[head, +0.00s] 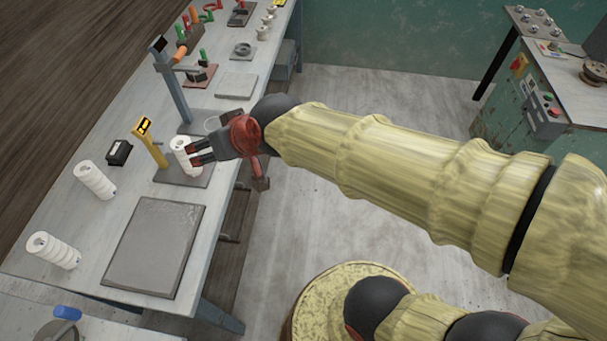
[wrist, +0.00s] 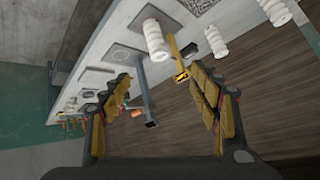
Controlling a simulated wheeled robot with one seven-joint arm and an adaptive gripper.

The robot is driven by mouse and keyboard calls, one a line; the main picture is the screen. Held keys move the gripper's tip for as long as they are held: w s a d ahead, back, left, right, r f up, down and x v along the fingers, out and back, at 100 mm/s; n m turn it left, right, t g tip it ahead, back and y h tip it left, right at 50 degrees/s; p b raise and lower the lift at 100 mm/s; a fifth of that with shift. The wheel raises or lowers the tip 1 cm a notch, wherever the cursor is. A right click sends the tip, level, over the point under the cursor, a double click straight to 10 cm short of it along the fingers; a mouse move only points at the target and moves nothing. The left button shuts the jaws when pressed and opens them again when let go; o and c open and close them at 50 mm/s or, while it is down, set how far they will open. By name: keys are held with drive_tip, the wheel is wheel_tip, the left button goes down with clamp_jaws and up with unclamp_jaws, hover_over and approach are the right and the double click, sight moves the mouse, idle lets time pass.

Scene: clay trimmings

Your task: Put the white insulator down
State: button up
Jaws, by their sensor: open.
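One white ribbed insulator (head: 181,146) stands on a dark plate (head: 203,181) beside a yellow post on the bench. In the head view my gripper (head: 196,152) partly hides it. In the wrist view the same insulator (wrist: 155,36) lies ahead of the gap between my fingertips. My gripper (wrist: 160,78) is open with nothing between its fingers; the insulator appears apart from them. Two more white insulators, one behind (head: 95,180) and one nearer the bench's left end (head: 53,250), stand on the bench.
A bare grey mat (head: 153,246) lies in front. A grey-blue post (head: 172,85) rises beyond. Various tools crowd the far bench.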

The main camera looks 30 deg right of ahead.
drive_tip(key=s+d+g+h, duration=0.3)
drive_tip(key=s+d, duration=0.9)
drive_tip(key=s, duration=0.3)
drive_tip(key=shift+s+f+m, duration=0.15)
drive_tip(key=shift+f+m, duration=0.25)
drive_tip(key=shift+f, duration=0.05)
drive_tip(key=shift+o, duration=0.2)
idle(0.4)
